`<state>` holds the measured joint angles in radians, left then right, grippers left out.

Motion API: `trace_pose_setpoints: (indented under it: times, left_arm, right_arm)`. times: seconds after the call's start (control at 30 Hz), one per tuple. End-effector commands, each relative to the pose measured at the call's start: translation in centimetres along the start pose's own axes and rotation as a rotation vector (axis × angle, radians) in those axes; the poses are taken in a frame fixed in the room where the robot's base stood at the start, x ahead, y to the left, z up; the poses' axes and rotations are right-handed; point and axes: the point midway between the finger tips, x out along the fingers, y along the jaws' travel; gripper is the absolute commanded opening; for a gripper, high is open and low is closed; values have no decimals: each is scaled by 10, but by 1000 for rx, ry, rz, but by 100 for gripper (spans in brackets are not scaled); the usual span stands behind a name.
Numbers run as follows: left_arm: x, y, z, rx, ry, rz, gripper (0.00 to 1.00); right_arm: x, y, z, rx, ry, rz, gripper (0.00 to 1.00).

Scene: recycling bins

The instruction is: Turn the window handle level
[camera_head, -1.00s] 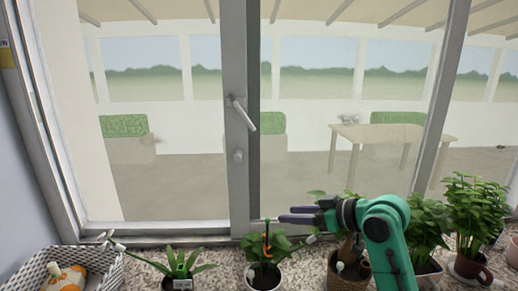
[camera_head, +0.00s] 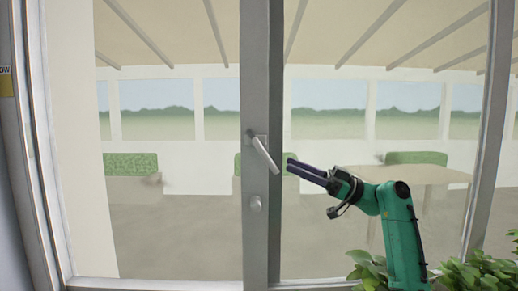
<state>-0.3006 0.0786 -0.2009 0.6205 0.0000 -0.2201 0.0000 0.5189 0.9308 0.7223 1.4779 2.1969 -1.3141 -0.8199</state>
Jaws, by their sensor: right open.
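The window handle (camera_head: 264,154) is a pale metal lever on the grey middle frame post (camera_head: 255,240). It slants down to the right from its mount. My right gripper (camera_head: 289,166) is just to the right of the handle, its dark purple fingers pointing left toward it. It is open, with nothing seen between the fingers. In the picture the fingertips are close to the lever; I cannot tell whether they touch it. My left gripper is not in view.
Green plants (camera_head: 478,272) stand at the lower right, near my right arm. Large glass panes fill both sides of the post. A table (camera_head: 410,176) stands outside.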

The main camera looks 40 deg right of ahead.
Motion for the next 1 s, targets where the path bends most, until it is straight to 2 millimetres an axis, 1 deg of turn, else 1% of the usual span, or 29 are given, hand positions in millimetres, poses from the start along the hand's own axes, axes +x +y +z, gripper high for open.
trace_pose_setpoints:
  times: [0.03, 0.1, 0.2, 0.3, 0.43, 0.67, 0.7, 0.8, 1.0]
  left_arm:
    - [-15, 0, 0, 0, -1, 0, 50]
    - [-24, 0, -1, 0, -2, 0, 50]
    - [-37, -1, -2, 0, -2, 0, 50]
    - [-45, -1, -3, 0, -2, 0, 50]
    - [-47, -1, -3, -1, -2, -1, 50]
    - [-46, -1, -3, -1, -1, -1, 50]
    - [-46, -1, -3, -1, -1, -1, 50]
    - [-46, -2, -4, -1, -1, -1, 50]
    - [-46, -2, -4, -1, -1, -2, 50]
  right_arm:
    - [17, 1, -7, 2, -3, -2, 51]
    - [36, 0, -7, 4, -2, -2, 51]
    - [60, 0, -6, 4, -2, -2, 51]
    - [77, 1, -5, 3, -1, 0, 51]
    - [86, 0, -1, 3, -1, 1, 51]
    - [86, 0, 1, 3, -1, 1, 51]
    - [86, 0, 1, 3, -1, 1, 36]
    - [86, 0, 1, 3, -1, 1, 0]
    - [86, 0, 1, 3, 0, 2, 0]
